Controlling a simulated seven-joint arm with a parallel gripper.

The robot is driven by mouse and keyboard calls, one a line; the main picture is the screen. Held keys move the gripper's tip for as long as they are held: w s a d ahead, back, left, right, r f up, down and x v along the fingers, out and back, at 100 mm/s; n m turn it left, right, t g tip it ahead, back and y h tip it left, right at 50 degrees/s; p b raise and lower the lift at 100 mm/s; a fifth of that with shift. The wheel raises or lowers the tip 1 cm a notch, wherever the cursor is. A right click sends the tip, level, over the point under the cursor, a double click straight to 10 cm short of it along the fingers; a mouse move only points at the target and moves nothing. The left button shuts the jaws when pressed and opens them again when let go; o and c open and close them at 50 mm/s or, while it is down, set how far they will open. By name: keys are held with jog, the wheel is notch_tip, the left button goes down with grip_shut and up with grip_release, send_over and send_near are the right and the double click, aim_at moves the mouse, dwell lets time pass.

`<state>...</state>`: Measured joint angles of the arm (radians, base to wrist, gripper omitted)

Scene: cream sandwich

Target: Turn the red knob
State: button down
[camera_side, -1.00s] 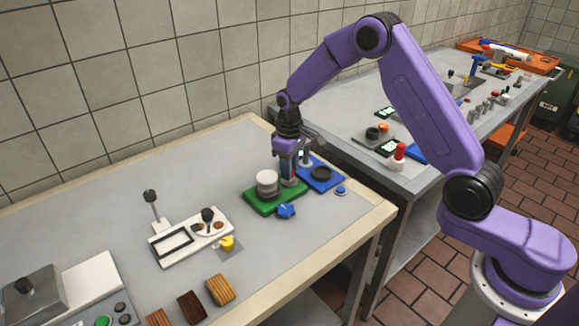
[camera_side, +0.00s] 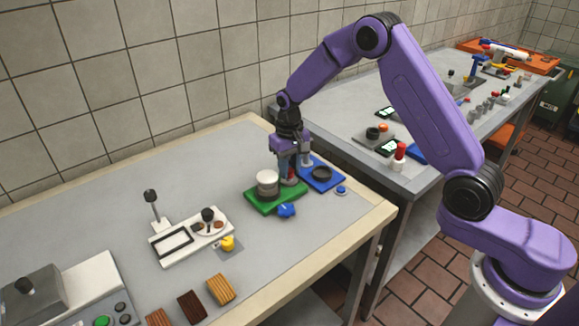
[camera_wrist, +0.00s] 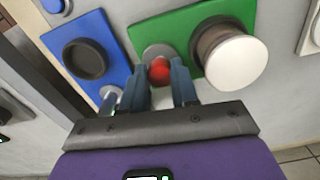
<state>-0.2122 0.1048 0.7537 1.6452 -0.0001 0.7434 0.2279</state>
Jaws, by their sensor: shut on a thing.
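The red knob (camera_wrist: 160,71) sits on a grey round base (camera_wrist: 158,50) at the edge of the green plate (camera_wrist: 180,22). In the wrist view my gripper (camera_wrist: 160,75) has one finger on each side of the knob and is shut on it. In the side view my gripper (camera_side: 289,180) points down at the green plate (camera_side: 262,203), and a little red shows between its fingers. A stack with a white top (camera_side: 267,178) stands on the same plate, left of the gripper; its white top (camera_wrist: 235,62) is right of the fingers in the wrist view.
A blue plate (camera_side: 325,183) with a dark ring (camera_side: 321,173) lies close right of my gripper. A blue knob (camera_side: 286,210) is at the green plate's front, and a blue button (camera_side: 341,190) is farther right. A white press (camera_side: 190,238) stands left, with free table between.

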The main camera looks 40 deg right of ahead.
dwell(0.3)
jog(key=c, duration=1.1)
grip_release()
jog(key=shift+c, duration=0.2)
jog(key=shift+r, duration=0.1)
notch_tip(320, 180, up, 17)
jog(key=shift+r, duration=0.2)
